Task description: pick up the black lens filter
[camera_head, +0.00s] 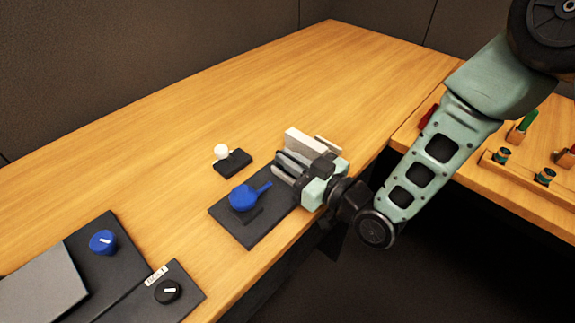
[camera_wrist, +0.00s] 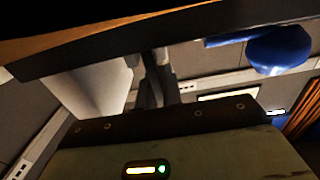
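I cannot pick out a black lens filter with certainty in either view. My gripper (camera_head: 283,167) is low over the right end of a dark panel (camera_head: 236,230), its fingers pointing left, close to a blue handle (camera_head: 243,198). Two grey fingers show side by side in the head view. In the wrist view the fingers (camera_wrist: 158,78) look close together below a dark slab, and I cannot tell whether anything thin is between them. A pale block (camera_head: 305,143) stands just behind the fingers.
A white ball on a black base (camera_head: 233,164) stands behind the dark panel. At front left are a blue knob (camera_head: 103,242), a black knob (camera_head: 167,291) and a grey plate (camera_head: 42,291). The back of the wooden table (camera_head: 270,80) is clear. Pegs stand on the right table.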

